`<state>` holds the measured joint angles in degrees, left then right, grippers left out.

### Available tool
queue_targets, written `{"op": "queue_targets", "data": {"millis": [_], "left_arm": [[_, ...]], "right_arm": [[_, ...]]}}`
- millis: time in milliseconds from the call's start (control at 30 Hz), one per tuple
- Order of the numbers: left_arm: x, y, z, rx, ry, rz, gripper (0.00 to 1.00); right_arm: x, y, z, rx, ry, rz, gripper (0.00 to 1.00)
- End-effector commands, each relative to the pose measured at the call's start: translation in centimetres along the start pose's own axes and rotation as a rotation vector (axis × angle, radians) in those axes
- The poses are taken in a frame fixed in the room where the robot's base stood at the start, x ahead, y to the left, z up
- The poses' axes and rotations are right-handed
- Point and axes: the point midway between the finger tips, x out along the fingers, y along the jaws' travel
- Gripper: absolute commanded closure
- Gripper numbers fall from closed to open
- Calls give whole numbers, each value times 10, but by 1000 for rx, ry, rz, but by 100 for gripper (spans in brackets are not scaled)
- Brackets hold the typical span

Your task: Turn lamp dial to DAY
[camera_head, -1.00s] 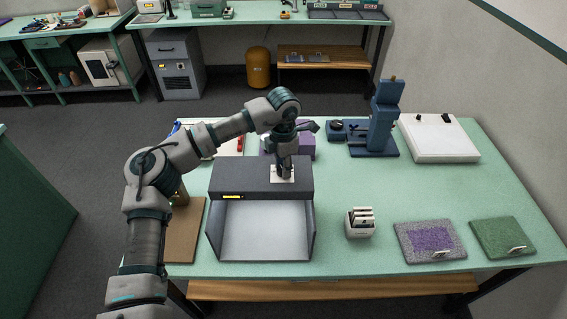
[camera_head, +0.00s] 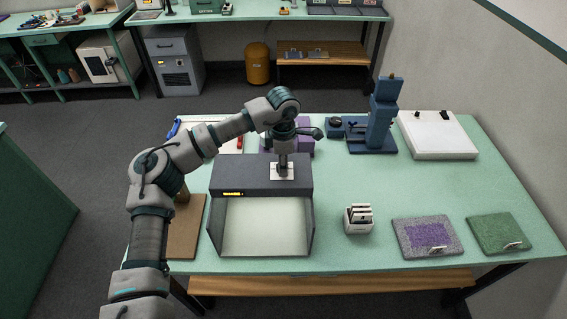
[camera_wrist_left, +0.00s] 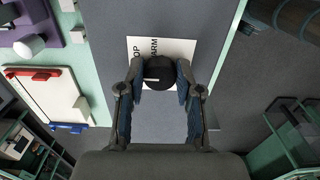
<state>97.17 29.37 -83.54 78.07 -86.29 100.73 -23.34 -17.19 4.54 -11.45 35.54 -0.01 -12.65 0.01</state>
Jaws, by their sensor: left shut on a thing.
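The lamp booth (camera_head: 225,176) is a dark grey box with an open, lit front, standing at the near left of the green table. A white dial plate (camera_head: 275,176) lies on its top. In the left wrist view the plate (camera_wrist_left: 134,43) shows partly covered lettering ending in "OP" and "ARM". The round black dial (camera_wrist_left: 158,70) has a pale pointer mark. My left gripper (camera_head: 283,166) reaches down from above; its fingers (camera_wrist_left: 160,90) are shut on either side of the dial. DAY is not readable here. My right gripper is not in view.
A white card holder (camera_head: 359,219) stands right of the booth, with a purple-grey tuft sample (camera_head: 408,237) and a green one (camera_head: 500,228) beyond. A blue stand (camera_head: 381,120) and a white box (camera_head: 437,138) are behind. A brown board (camera_head: 183,232) lies left.

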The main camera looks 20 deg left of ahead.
Motion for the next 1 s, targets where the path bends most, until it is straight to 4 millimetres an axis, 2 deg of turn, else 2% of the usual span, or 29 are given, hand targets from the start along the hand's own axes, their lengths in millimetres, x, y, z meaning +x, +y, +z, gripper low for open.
{"op": "queue_targets", "data": {"millis": [33,167,200,300,667,767,1000], "left_arm": [[-5,3,0,-5,-7,11,100],[-6,3,0,-6,-7,12,100],[-6,3,0,-6,-7,12,63],[-5,2,0,-5,-7,11,40],[-6,1,0,-3,-3,5,40],[-19,2,0,-3,-4,6,40],[-72,2,0,-5,-5,7,40]], "right_arm": [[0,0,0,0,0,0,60],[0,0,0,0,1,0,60],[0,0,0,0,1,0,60],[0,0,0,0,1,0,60],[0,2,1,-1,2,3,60],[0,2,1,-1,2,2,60],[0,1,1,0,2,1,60]]}}
